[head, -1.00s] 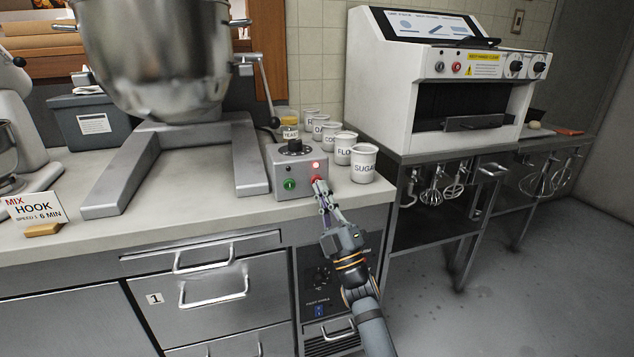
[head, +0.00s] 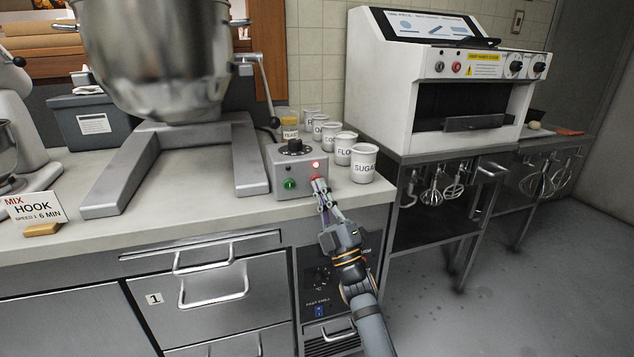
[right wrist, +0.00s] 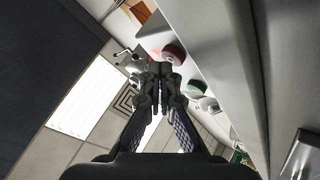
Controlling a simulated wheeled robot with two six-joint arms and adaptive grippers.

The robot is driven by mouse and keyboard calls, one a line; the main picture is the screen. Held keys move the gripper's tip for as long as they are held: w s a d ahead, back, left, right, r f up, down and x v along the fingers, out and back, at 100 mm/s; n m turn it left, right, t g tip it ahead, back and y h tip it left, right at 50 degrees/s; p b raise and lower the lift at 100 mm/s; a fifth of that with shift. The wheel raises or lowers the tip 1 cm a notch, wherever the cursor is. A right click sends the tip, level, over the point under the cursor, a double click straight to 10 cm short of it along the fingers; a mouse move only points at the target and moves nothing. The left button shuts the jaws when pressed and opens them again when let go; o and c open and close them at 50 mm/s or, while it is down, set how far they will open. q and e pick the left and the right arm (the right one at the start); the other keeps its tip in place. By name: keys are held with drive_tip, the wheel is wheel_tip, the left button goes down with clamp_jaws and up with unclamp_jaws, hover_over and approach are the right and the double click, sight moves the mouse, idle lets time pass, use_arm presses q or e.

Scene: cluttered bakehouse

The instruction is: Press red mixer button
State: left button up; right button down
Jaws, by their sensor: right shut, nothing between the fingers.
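The mixer's grey control box (head: 283,189) stands on the counter's front edge. It has a black dial on top, a lit red lamp (head: 316,164) and a green button (head: 289,184) on its front. The red button is mostly behind my right gripper (head: 319,186) in the head view. In the right wrist view the red button (right wrist: 174,52) shows just beyond my fingertips, with the green button (right wrist: 197,85) to its right. My right gripper is shut and empty, its tips at or very near the red button; I cannot tell if they touch. My left gripper is not in view.
The large steel mixer bowl (head: 155,55) hangs above grey mixer legs (head: 122,180) left of the box. Several labelled canisters, with the sugar canister (head: 364,165) in front, stand close on the right.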

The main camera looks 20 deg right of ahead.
drive_tip(key=shift+w, duration=0.4)
drive_tip(key=shift+s, duration=0.1)
idle(0.5)
drive_tip(key=shift+s, duration=0.75)
drive_tip(key=shift+s+p, duration=0.1)
drive_tip(key=shift+p, duration=0.25)
drive_tip(key=s+p, duration=0.1)
drive_tip(key=s, duration=0.3)
drive_tip(key=shift+s+d+p, duration=0.1)
drive_tip(key=shift+s+p, duration=0.25)
drive_tip(key=shift+s, duration=0.05)
